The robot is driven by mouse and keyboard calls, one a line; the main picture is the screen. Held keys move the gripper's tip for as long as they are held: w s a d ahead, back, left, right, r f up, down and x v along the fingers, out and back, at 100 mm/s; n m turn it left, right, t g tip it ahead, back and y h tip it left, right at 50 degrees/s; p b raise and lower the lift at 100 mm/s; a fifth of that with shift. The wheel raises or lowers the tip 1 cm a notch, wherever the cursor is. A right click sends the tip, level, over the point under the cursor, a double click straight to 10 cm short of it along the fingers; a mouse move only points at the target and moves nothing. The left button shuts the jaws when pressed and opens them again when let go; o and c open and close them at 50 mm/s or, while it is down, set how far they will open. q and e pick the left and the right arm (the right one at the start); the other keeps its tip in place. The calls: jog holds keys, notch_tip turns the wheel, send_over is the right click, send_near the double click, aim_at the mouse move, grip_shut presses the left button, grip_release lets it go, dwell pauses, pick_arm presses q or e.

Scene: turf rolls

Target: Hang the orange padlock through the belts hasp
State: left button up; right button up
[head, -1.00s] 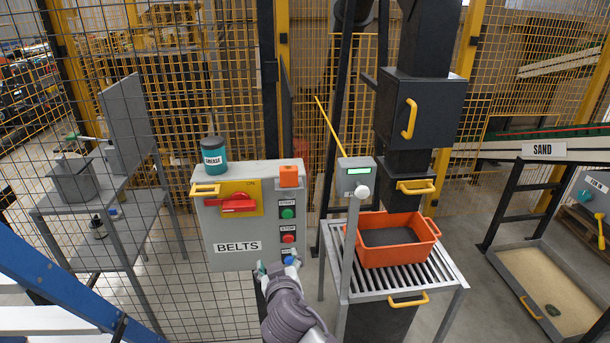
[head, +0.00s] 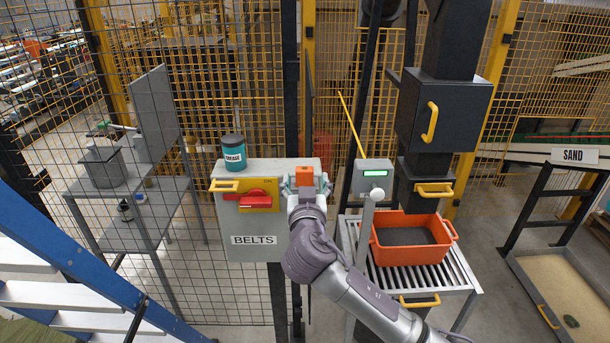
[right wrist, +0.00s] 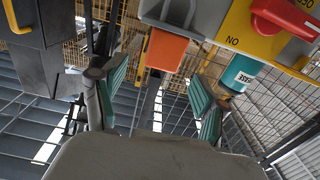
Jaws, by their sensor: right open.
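The orange padlock (head: 304,175) is at the top right corner of the grey BELTS box (head: 254,222). My right gripper (head: 305,184) is open in front of the box, with a fingertip on either side of the padlock. In the right wrist view, the padlock (right wrist: 166,50) appears between and beyond the two spread teal finger pads, with visible gaps on both sides. I cannot tell which part is the hasp. My left gripper is out of view.
A teal grease can (head: 233,152) stands on top of the box. A grey post with a small control head (head: 371,180) stands close to the right. An orange bin (head: 412,251) sits on a slatted stand beyond it. Wire mesh fencing is behind.

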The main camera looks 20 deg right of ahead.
aim_at(305, 169)
jog(key=p+x, duration=0.3)
jog(key=x, duration=0.1)
jog(key=shift+w+r, duration=0.2)
jog(key=shift+w, duration=0.1)
jog(key=shift+w+d+f, duration=0.1)
jog(key=shift+w+f, duration=0.05)
jog(key=shift+w, duration=0.1)
jog(key=shift+c, duration=0.3)
jog(key=c, duration=1.3)
jog(key=shift+o, duration=0.2)
